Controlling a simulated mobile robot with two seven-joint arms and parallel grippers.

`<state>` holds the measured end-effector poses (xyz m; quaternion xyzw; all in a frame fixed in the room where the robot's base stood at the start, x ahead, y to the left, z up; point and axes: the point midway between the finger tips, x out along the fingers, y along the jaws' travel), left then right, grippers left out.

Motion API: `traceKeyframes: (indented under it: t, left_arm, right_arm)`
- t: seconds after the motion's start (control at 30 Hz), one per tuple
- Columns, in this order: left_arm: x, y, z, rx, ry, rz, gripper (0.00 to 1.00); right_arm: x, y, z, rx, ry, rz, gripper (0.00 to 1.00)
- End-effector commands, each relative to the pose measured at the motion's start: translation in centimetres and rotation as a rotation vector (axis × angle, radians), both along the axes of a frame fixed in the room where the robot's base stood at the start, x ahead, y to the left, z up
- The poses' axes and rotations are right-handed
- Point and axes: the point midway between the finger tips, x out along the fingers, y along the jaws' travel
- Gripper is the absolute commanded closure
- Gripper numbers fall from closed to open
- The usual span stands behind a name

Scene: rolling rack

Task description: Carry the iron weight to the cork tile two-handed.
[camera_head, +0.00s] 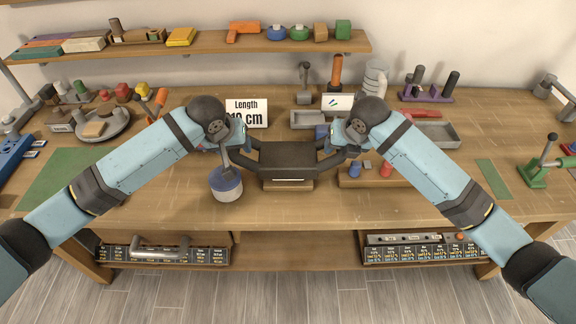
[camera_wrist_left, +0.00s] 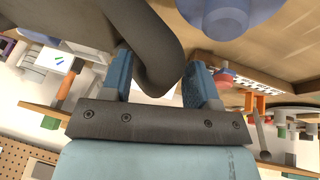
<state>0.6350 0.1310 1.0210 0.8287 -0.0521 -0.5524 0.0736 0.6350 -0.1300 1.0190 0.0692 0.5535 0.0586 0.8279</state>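The iron weight (camera_head: 288,160) is a dark block with a looped handle at each end, in the middle of the bench in the head view. A brown cork tile (camera_head: 288,185) shows as a strip below its front edge. I cannot tell whether the weight touches it. My left gripper (camera_head: 238,146) is at the weight's left handle. In the left wrist view its blue fingers (camera_wrist_left: 160,84) close on both sides of the dark handle (camera_wrist_left: 155,45). My right gripper (camera_head: 336,147) is on the right handle, its fingertips partly hidden.
A round blue-and-white pot-like thing (camera_head: 226,186) with a grey stem stands close to my left gripper. A wooden block with blue and red pegs (camera_head: 378,178) lies beside the right one. A length sign (camera_head: 246,112) and grey trays (camera_head: 308,119) stand behind.

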Motion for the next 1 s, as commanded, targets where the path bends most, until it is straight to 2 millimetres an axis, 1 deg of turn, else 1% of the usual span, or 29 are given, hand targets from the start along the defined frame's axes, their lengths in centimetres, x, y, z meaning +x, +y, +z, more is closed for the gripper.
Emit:
traceKeyframes:
  t: [0.17,0.27,0.37,0.5,0.7,0.83,1.0]
  left_arm:
    - [-0.1,0.0,0.2,-0.001,0.0,-0.001,0.45]
    - [-0.4,0.1,0.9,-0.001,-0.001,-0.001,0.45]
    - [-1.1,0.4,2.5,-0.002,-0.003,-0.002,0.45]
    - [-2.3,0.9,5.3,-0.002,-0.004,-0.002,0.45]
    - [-3.8,1.6,8.8,0.0,-0.003,-0.002,0.45]
    - [-4.4,1.9,10.3,-0.001,-0.002,0.0,0.45]
    - [-4.7,2.0,11.0,0.0,-0.002,-0.001,0.45]
  right_arm:
    - [0.0,0.0,0.0,0.0,0.0,0.0,0.45]
    - [0.0,0.0,0.0,0.0,0.0,0.0,0.45]
    - [0.0,0.0,0.0,0.0,0.0,0.0,0.45]
    - [0.0,0.0,0.0,0.0,0.0,0.0,0.45]
    - [0.0,0.0,0.0,0.0,0.0,0.0,0.45]
    - [0.0,0.0,0.0,0.0,0.0,0.0,0.45]
    - [-0.1,-0.1,0.5,0.001,-0.002,0.0,0.45]
